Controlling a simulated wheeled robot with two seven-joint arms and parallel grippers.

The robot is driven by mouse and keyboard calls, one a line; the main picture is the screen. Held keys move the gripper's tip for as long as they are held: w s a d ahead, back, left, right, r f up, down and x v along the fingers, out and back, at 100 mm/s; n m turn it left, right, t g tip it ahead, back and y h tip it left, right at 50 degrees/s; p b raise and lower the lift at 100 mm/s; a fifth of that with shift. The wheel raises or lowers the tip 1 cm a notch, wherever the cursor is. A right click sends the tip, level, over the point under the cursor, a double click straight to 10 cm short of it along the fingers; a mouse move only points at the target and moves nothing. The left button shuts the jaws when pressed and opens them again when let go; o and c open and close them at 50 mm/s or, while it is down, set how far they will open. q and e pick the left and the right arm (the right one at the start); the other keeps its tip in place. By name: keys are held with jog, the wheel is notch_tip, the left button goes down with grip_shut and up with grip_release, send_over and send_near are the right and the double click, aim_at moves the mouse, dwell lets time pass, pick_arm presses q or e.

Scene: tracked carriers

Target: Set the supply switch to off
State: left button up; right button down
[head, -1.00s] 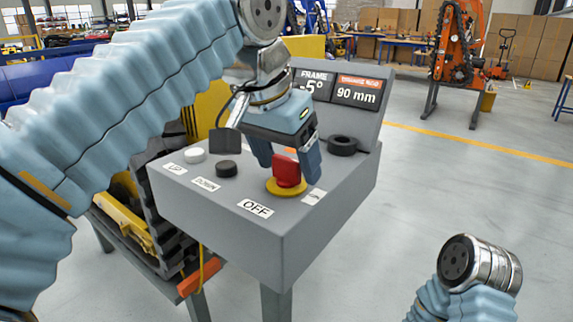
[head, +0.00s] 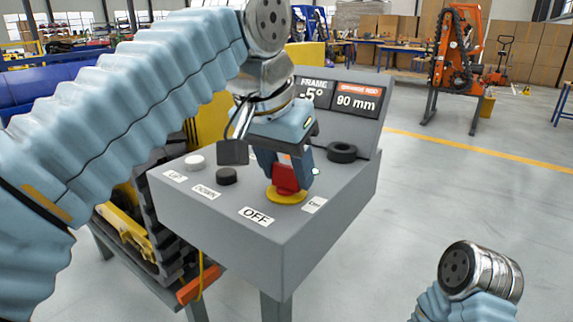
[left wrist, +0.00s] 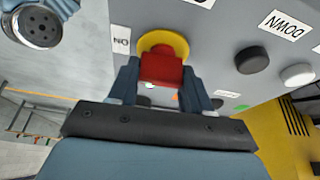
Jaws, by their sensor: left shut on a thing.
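The supply switch is a red handle (head: 285,181) on a round yellow base (head: 287,197), on the sloping top of a grey control box (head: 225,225). An OFF label (head: 256,216) lies on the near side of the base, and an ON label (head: 315,205) lies to its right. My left gripper (head: 287,172) comes down from above and is shut on the red handle, a finger on each side. In the left wrist view the handle (left wrist: 161,70) sits between the fingers, with the yellow base behind it. My right gripper is out of view.
A white button (head: 195,161) and a black button (head: 226,176) with UP and DOWN labels sit left of the switch. Behind stands a display panel (head: 357,102) reading -5° and 90 mm.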

pick_arm(q)
jog(key=n+y+p, duration=0.1)
jog(key=n, duration=0.2)
jog(key=shift+n, duration=0.4)
jog(key=n+y+p, duration=0.1)
jog(key=n, duration=0.2)
jog(key=shift+r+n+y, duration=0.1)
jog(key=shift+n+y, duration=0.3)
jog(key=n+y+p, duration=0.2)
jog(key=n+p, duration=0.1)
jog(key=n, duration=0.2)
jog(key=shift+n+g+y+p, duration=0.6)
jog(key=shift+n+p, duration=0.05)
jog(key=shift+n, duration=1.55)
jog(key=o, duration=1.1)
jog(key=shift+c, duration=0.2)
